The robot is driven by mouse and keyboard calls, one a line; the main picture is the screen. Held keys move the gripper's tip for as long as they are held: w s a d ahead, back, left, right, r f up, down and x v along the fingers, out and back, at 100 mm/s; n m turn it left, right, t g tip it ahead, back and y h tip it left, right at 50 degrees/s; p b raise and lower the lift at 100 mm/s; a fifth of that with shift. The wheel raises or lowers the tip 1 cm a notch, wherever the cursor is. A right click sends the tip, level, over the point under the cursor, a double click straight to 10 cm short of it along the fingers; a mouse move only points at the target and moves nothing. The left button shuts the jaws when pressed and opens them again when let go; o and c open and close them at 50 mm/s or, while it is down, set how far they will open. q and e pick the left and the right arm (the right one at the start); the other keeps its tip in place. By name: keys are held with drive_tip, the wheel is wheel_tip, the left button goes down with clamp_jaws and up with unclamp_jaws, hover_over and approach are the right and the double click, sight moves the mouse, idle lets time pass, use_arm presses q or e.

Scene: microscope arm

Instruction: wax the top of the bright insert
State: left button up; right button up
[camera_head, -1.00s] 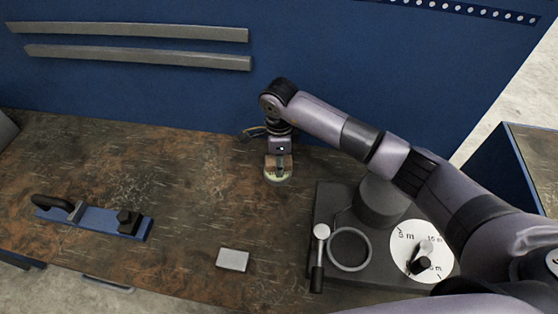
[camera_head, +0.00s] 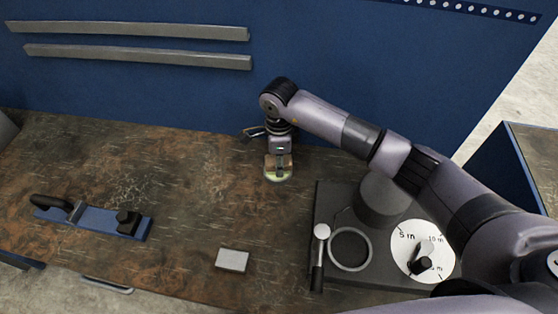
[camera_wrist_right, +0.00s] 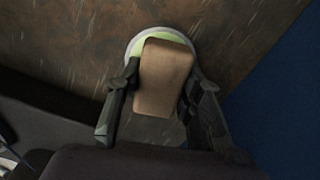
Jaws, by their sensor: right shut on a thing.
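My right gripper (camera_head: 278,162) is at the back middle of the bench in the head view. In the right wrist view my right gripper (camera_wrist_right: 160,76) is shut on a tan rectangular block (camera_wrist_right: 165,80). The block covers most of a round piece (camera_wrist_right: 137,44) with a pale rim and a bright yellow-green top, which looks like the bright insert. The round piece also shows in the head view (camera_head: 278,179), just under the block's near end. I cannot tell whether block and insert touch. My left gripper is not in view.
A dark device with a ring (camera_head: 350,268), a lever (camera_head: 318,270) and a white dial (camera_head: 403,254) stands at right. A light grey block (camera_head: 232,260) lies at front middle. The blue wall (camera_head: 180,92) rises behind.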

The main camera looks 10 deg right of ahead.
drive_tip(key=shift+s+f, duration=0.1)
drive_tip(key=shift+r+p, duration=0.55)
drive_tip(key=shift+r, duration=0.35)
drive_tip(key=shift+r+p, duration=1.25)
drive_tip(key=shift+r, duration=1.45)
